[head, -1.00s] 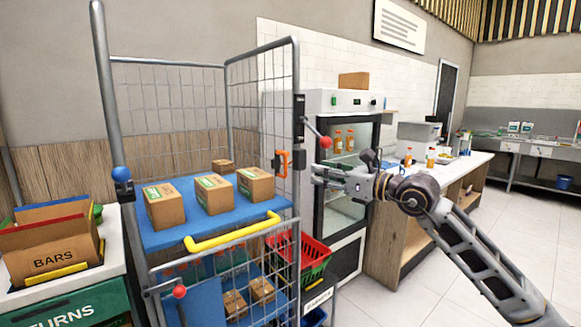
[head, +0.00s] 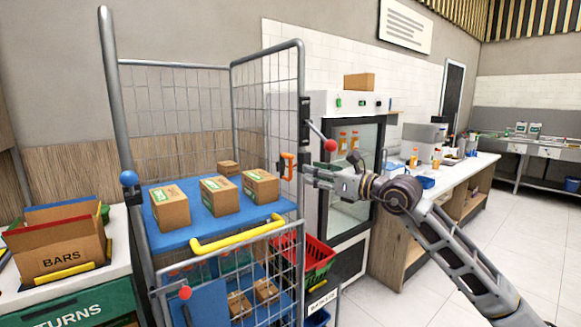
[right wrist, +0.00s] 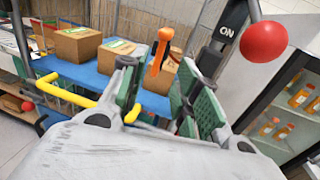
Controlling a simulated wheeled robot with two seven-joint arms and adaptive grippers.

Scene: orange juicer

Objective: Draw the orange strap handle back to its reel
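The orange strap handle (head: 289,161) is a small upright loop at the right front post of the roll cage. It also shows in the right wrist view (right wrist: 161,49), ahead of the gap between my fingertips. My right gripper (head: 304,173) is just right of the handle. In the right wrist view its green-padded fingers (right wrist: 158,95) stand apart with nothing between them; whether they touch the handle I cannot tell. The strap and its reel are not clearly visible. My left gripper is not in view.
The roll cage's blue shelf (head: 170,236) holds several cardboard boxes behind a yellow bar (head: 240,235). A glass-door fridge (head: 345,213) and red basket (head: 319,258) stand to the right.

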